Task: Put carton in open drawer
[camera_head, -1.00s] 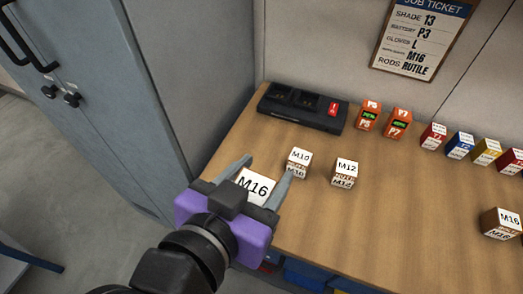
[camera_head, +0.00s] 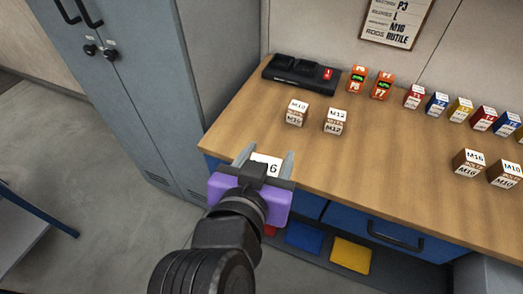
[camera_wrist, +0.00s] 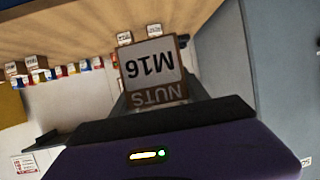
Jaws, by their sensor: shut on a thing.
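My gripper (camera_head: 266,158) is shut on a white-topped carton (camera_head: 267,168) at the bench's front edge, left of centre. In the wrist view the carton (camera_wrist: 150,62) reads "M16" and "NUTS", upside down, with brown sides. My gripper hides much of the carton in the head view. A blue drawer front (camera_head: 375,228) with a dark handle shows under the bench top, right of my gripper. I cannot tell from these frames which drawer is open; my arm covers part of the bench front.
The wooden bench (camera_head: 330,160) carries an M10 carton (camera_head: 297,112), an M12 carton (camera_head: 336,121), another M16 carton (camera_head: 468,163) and a black charger (camera_head: 300,73). Blue (camera_head: 304,237) and yellow (camera_head: 351,255) items sit low under the bench. A grey cabinet (camera_head: 125,90) stands left; floor is clear between.

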